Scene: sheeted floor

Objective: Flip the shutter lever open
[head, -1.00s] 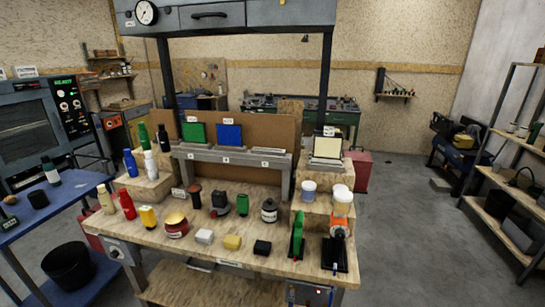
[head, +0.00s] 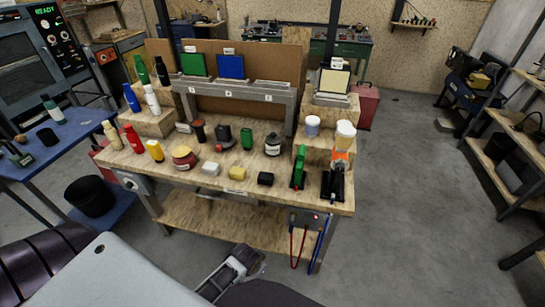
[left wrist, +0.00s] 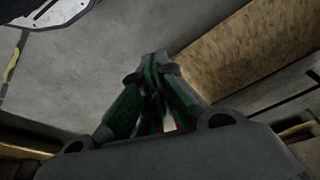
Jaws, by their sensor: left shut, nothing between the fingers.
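No part that I can plainly name the shutter lever stands out. At the bench's front right corner, a green upright lever-like piece (head: 299,167) stands on a dark base. Beside it is a black piece with an orange part (head: 337,165); their details are too small to tell. My left gripper (left wrist: 155,65) is shut and empty in the left wrist view, over grey floor with a wooden board to its right. A grey gripper part of mine (head: 232,270) shows low in the head view, in front of the bench and apart from it. My right gripper cannot be identified.
The wooden bench (head: 225,197) holds bottles, jars and small blocks. Red and blue handles (head: 307,240) hang at its front right. A blue table (head: 40,165) and dark bin (head: 90,195) are left, shelves (head: 510,150) right. Floor between bench and shelves is clear.

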